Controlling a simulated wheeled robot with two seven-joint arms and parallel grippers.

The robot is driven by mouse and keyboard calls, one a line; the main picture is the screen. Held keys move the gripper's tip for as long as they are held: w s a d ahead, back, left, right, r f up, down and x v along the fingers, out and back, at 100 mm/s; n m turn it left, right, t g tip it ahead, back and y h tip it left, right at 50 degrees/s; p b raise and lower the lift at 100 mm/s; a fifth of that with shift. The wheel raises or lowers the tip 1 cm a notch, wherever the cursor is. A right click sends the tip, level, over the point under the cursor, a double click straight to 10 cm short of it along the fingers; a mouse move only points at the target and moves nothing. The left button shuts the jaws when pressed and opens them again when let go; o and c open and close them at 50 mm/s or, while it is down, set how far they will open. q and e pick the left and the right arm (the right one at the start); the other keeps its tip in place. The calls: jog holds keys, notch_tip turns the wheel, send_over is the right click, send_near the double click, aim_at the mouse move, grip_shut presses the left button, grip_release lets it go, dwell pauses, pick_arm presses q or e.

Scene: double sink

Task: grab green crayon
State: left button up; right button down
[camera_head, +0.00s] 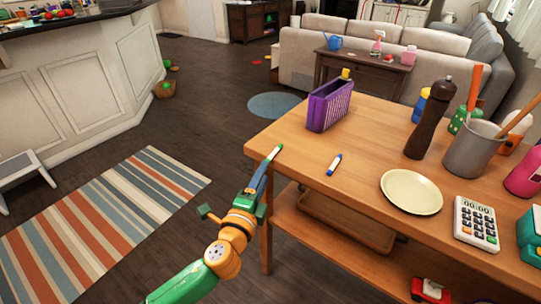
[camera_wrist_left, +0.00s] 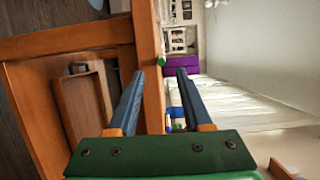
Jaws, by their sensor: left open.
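My left gripper (camera_head: 270,162) is at that table edge, right at the crayon. In the left wrist view its two fingers are apart, and a small green end (camera_wrist_left: 162,61) shows between and just beyond the fingertips. I cannot tell whether they touch it. My right gripper is not in view.
On the wooden table (camera_head: 300,145), a blue-and-white crayon or marker (camera_head: 334,164) lies to the right. A purple basket (camera_head: 329,106) stands behind. A cream plate (camera_head: 411,192), a calculator (camera_head: 476,223), a dark mill (camera_head: 429,118) and a grey pot (camera_head: 470,150) are farther right.

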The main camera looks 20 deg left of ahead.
aim_at(274, 153)
pick_arm(q)
jog(key=w, duration=0.4)
jog(key=shift+w+r, duration=0.15)
jog(key=shift+a, duration=0.1)
grip_shut()
